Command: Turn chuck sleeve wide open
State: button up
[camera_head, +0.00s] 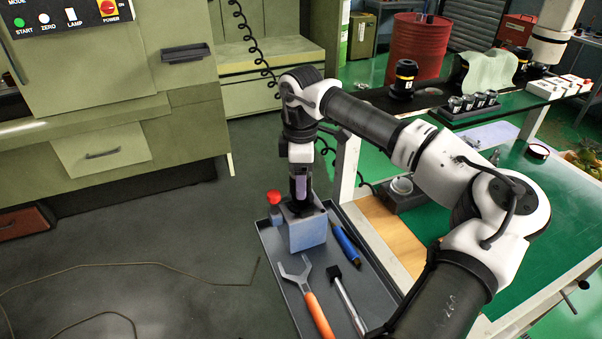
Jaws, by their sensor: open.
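My gripper (302,193) points down over a light grey block (308,236) that stands in a dark tray. Its jaws are open, with the fingertips at or just above the block's top. A dark part shows at the fingertips, but I cannot tell whether it is the chuck sleeve or part of the gripper. The sleeve cannot be made out clearly, and contact cannot be told. A red-topped knob (274,197) is just left of the gripper, beside the block.
The tray (268,250) also holds an orange-handled wrench (306,292), a black-headed tool (344,295) and a blue-handled tool (345,246). A green-topped bench (545,215) is at the right, with a row of black holders (473,103) behind. Open floor lies left of the tray.

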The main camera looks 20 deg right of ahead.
jog(key=c, duration=1)
jog(key=shift+f+n+b, duration=0.1)
jog(key=shift+n+b, duration=0.2)
